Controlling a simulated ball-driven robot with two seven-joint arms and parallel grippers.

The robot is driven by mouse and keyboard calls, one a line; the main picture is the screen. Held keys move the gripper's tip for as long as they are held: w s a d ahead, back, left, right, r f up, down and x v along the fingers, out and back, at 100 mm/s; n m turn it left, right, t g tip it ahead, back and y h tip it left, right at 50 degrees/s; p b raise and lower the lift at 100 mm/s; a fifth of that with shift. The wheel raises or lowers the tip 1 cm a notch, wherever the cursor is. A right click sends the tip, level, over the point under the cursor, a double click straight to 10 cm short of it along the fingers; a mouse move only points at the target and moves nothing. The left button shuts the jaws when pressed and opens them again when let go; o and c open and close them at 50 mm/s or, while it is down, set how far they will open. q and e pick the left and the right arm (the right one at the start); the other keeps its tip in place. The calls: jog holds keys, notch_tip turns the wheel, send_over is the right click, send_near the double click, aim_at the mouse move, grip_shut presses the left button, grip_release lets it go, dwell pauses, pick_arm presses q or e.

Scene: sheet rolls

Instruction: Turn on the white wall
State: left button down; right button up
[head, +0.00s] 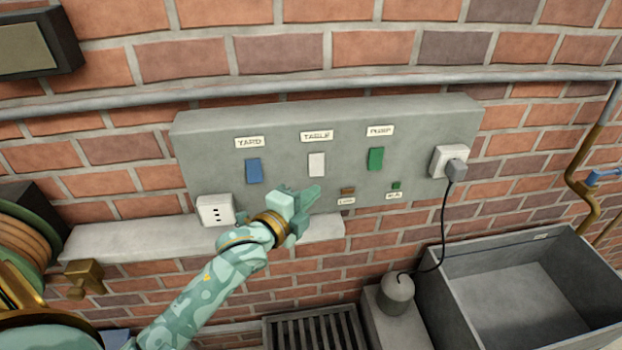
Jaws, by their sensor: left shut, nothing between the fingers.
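A grey panel (215,150) on the brick wall carries a white switch (317,165) under a label reading TABLE. A blue switch (253,171) under YARD is to its left, and a green switch (376,158) under a label that seems to read PUMP is to its right. I cannot tell whether the white switch is on or off. My left gripper (314,193) is shut and empty, its tips just below the white switch in the picture. I cannot tell whether it touches the panel. My right gripper is not in view.
A white socket (215,210) and a grey ledge (130,240) are at left. Small labelled brown (347,190) and green (396,185) pieces sit low on the panel. A grey plug (456,170) trails a black cord. A grey trough (530,290) stands at right, a hose reel (25,230) at left.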

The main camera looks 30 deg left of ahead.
aim_at(319, 174)
pick_arm(q)
jog(key=w, duration=0.1)
jog(key=w+a, duration=0.1)
jog(key=w, duration=0.1)
jog(key=w+a, duration=0.1)
jog(key=shift+w+a+f+p, duration=0.1)
jog(key=shift+w+f+p, duration=0.2)
jog(key=shift+w+f, duration=0.05)
jog(key=shift+w+a+f+b, duration=0.25)
jog(key=shift+f+b, duration=0.1)
jog(key=shift+b, duration=0.55)
jog(key=shift+r+p, duration=0.3)
jog(key=shift+d+f, duration=0.1)
